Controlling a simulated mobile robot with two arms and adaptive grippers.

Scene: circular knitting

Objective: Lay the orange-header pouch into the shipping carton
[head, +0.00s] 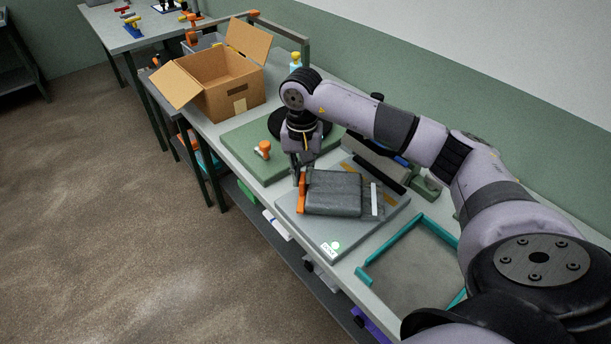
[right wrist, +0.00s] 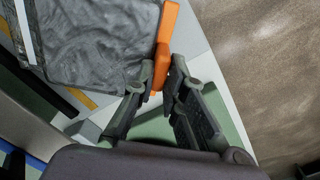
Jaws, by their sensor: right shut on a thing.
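The grey pouch (head: 335,193) with an orange header (head: 302,192) lies flat on a grey board on the bench. My right gripper (head: 301,178) reaches down at the header's far end. In the right wrist view its fingers (right wrist: 162,75) are on either side of the end of the orange header (right wrist: 168,30), shut on it, with the dark pouch body (right wrist: 95,40) beside them. The open cardboard shipping carton (head: 233,98) stands farther along the bench, its flaps folded outward; its floor is hidden. My left gripper is not in view.
A green board (head: 245,150) with an orange-handled part (head: 263,150) lies between pouch and carton. A teal-rimmed tray (head: 392,247) is nearer me. The floor is clear at left.

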